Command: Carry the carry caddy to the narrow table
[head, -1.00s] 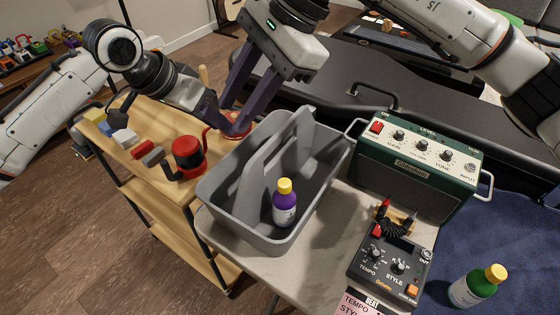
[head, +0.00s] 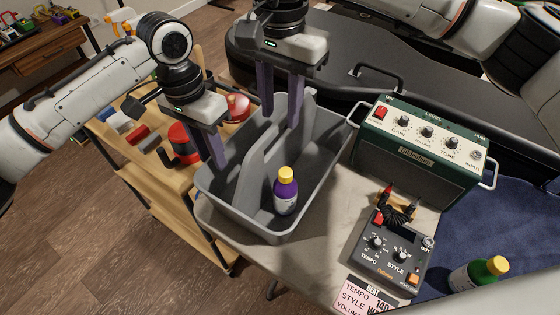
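The grey carry caddy (head: 222,208) sits on a pale table (head: 283,262). It has a tall central handle (head: 262,150), and a purple bottle with a yellow cap (head: 286,191) stands inside. My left gripper (head: 208,160) points down at the caddy's left rim, its fingers apart; I cannot tell whether they touch the rim. My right gripper (head: 281,122) points down over the caddy's far part by the handle. Its fingers are apart and it looks empty. I cannot tell which surface is the narrow table.
A wooden shelf cart (head: 160,185) stands left, holding a red and black tool (head: 184,145) and small blocks. A green amplifier (head: 415,160) and a pedal (head: 391,250) stand close right of the caddy. A black case (head: 335,60) lies behind. A green bottle (head: 478,273) is at right.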

